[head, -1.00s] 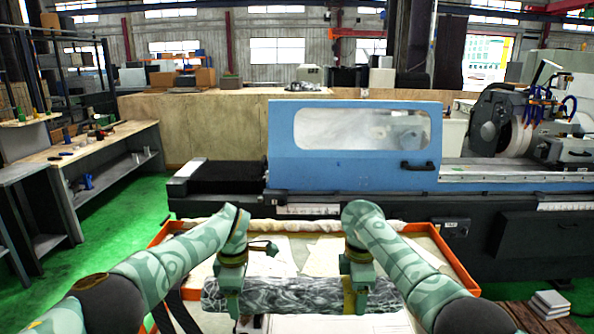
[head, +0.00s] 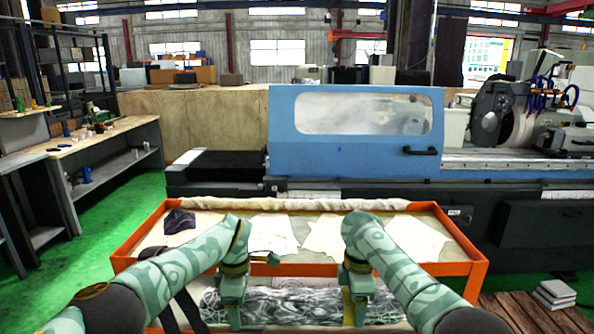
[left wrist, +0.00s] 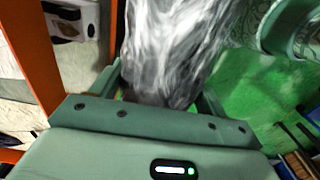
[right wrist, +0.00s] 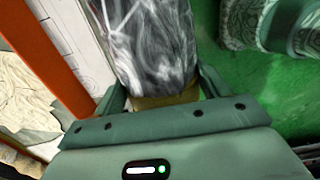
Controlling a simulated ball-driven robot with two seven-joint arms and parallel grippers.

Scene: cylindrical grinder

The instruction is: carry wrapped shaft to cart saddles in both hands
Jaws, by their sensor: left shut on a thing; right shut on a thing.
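The wrapped shaft (head: 292,305) is a long bundle in crinkled, shiny grey plastic, lying level across the bottom of the head view. My left gripper (head: 232,308) is shut on it left of its middle. My right gripper (head: 356,304) is shut on it near its right end, beside a yellowish-brown band. The shaft also fills the jaws in the left wrist view (left wrist: 175,45) and the right wrist view (right wrist: 150,42). The orange-rimmed cart (head: 330,268) is just beyond the shaft. I cannot make out its saddles.
White sheets (head: 272,234) and a dark cloth (head: 179,220) lie on the cart tray. The blue-doored grinder (head: 350,165) stands behind it. A workbench (head: 110,140) is at left, with green floor between. White blocks (head: 553,293) sit on a wooden pallet at lower right.

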